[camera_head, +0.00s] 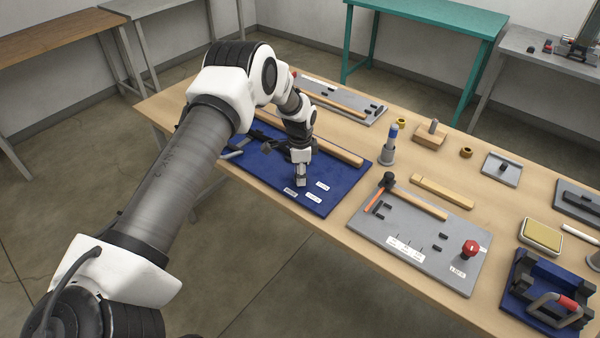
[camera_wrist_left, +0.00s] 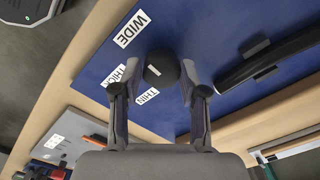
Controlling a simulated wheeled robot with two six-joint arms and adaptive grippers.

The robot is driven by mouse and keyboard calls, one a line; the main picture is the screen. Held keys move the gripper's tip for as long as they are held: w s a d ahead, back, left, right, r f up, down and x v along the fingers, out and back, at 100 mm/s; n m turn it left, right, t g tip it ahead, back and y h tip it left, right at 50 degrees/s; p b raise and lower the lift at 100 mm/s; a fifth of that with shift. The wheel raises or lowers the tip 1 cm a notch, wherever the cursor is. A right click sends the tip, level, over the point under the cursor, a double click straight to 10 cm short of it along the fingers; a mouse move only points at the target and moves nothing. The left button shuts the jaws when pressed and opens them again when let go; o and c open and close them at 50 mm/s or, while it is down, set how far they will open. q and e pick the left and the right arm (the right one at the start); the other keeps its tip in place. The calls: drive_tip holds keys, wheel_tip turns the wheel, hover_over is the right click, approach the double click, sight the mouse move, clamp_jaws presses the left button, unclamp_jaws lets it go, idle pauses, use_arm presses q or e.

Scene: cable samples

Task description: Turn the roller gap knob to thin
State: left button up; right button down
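The blue board (camera_head: 250,172) lies on the near left part of the table, with small white labels near its front corner. In the left wrist view, a round black knob (camera_wrist_left: 162,68) stands on this board, with a small pale mark on it. Around it are the WIDE label (camera_wrist_left: 131,28), the THICK label (camera_wrist_left: 122,76), partly covered, and the THIN label (camera_wrist_left: 147,96). My left gripper (camera_head: 301,181) points down at the board; in the wrist view its fingers (camera_wrist_left: 161,75) are apart on either side of the knob. Whether they touch it is unclear. My right gripper is not in view.
A long wooden bar (camera_head: 335,152) and dark bar lie on the blue board behind my gripper. A grey board (camera_head: 365,228) with a red knob (camera_head: 470,249) and hammer lies to the right. A blue fixture (camera_head: 520,300) stands at the far right.

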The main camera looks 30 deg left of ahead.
use_arm(q)
drive_tip(key=shift+f, duration=0.1)
drive_tip(key=c, duration=0.4)
drive_tip(key=shift+o, duration=0.2)
drive_tip(key=shift+s+f, duration=0.1)
drive_tip(key=shift+f, duration=0.05)
